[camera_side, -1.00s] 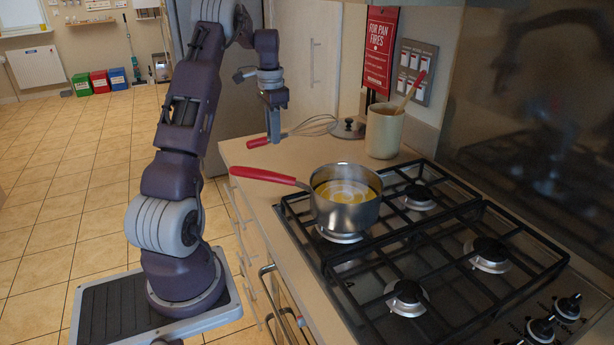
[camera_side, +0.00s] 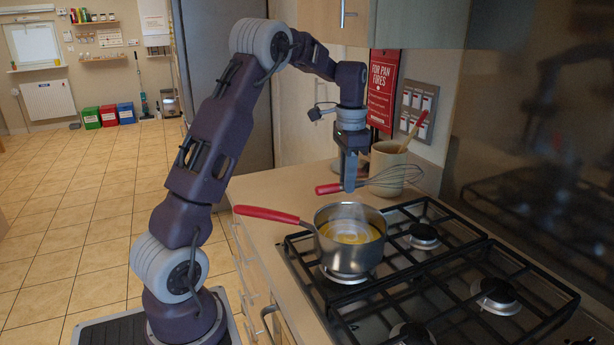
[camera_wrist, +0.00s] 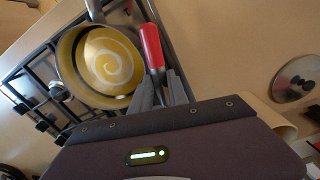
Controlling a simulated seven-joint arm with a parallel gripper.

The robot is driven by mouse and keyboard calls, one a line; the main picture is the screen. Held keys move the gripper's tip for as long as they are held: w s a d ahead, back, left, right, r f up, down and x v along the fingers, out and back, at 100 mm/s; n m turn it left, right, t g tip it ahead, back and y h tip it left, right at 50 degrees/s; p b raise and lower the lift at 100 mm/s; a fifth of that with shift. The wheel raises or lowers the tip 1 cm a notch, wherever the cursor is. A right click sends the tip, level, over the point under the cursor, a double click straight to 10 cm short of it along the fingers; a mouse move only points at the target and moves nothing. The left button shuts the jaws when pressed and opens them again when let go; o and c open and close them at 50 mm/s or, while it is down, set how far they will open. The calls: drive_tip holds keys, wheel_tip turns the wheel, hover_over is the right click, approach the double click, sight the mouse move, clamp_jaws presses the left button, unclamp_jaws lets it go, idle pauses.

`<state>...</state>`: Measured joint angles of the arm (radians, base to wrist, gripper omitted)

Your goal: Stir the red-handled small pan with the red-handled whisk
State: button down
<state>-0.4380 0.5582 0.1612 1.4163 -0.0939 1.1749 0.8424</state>
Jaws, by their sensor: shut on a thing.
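The small pan (camera_side: 350,258) sits on the near-left burner, its red handle (camera_side: 268,214) pointing left. It holds yellow liquid with a pale swirl, also visible in the wrist view (camera_wrist: 102,60). In the wrist view, the red handle (camera_wrist: 151,46) sticks out between my fingers (camera_wrist: 161,90), beside the pan's rim in the picture. The wire loops are hidden there.
A beige crock (camera_side: 390,160) with a wooden spoon stands behind the whisk by the wall. A pan lid (camera_wrist: 296,78) lies on the counter. The black hob grates (camera_side: 440,270) surround the pan. A red sign (camera_side: 382,88) hangs on the wall.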

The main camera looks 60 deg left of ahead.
drive_tip(key=d+r, duration=0.2)
drive_tip(key=d, duration=1.6)
drive_tip(key=s+a+r+m+g+y, duration=0.2)
drive_tip(key=a+m, duration=0.1)
drive_tip(key=a, duration=0.2)
drive_tip(key=s+a+r+m+g+y, duration=0.1)
drive_tip(key=s+a+r+m+g, duration=0.15)
drive_tip(key=a, duration=0.25)
drive_tip(key=s+a+r+g+y, duration=0.1)
drive_tip(key=s+a+r+y, duration=0.15)
drive_tip(key=r, duration=0.35)
drive_tip(key=s+a+r+g+y, duration=0.2)
drive_tip(key=s+a+r, duration=0.15)
drive_tip(key=r, duration=0.25)
wheel_tip(320, 180, down, 12)
drive_tip(key=s, duration=0.1)
drive_tip(key=shift+d+r+m, duration=0.15)
drive_tip(key=shift+d+m, duration=0.05)
drive_tip(key=shift+m, duration=0.25)
